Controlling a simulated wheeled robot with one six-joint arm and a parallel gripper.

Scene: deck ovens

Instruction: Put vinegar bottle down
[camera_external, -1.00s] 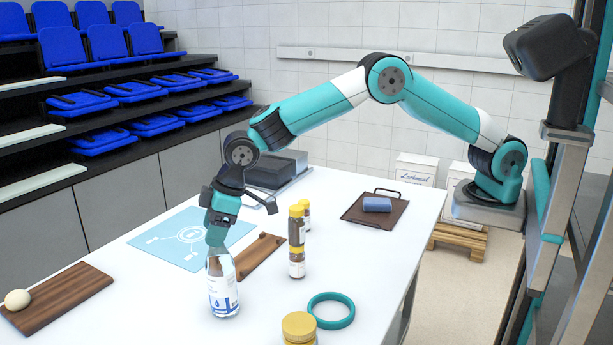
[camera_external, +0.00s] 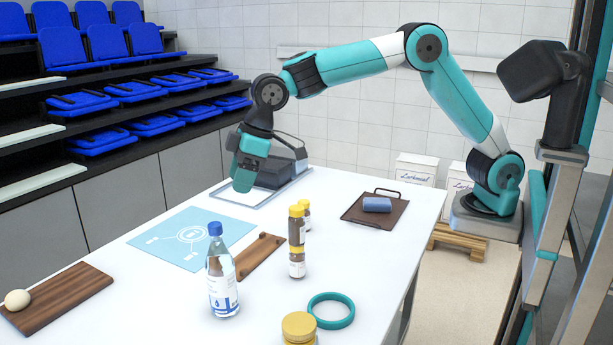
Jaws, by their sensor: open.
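The vinegar bottle (camera_external: 222,285) stands upright on the white table, a clear bottle with a blue cap and a white and blue label. Nothing touches it. My gripper (camera_external: 243,186) is open and empty, pointing down behind the bottle and slightly right of it in the picture, clear of it. It is in front of a grey tray-like device (camera_external: 258,195) at the table's back edge. The gap between the fingers is hard to see from this side.
A brown wooden holder (camera_external: 258,258) lies beside the bottle. Stacked yellow-capped jars (camera_external: 297,262), a teal ring (camera_external: 331,311) and a gold-lidded jar (camera_external: 299,328) stand to the right. A blue mat (camera_external: 170,240) lies behind; a board (camera_external: 60,297) with a white ball (camera_external: 17,299) is left.

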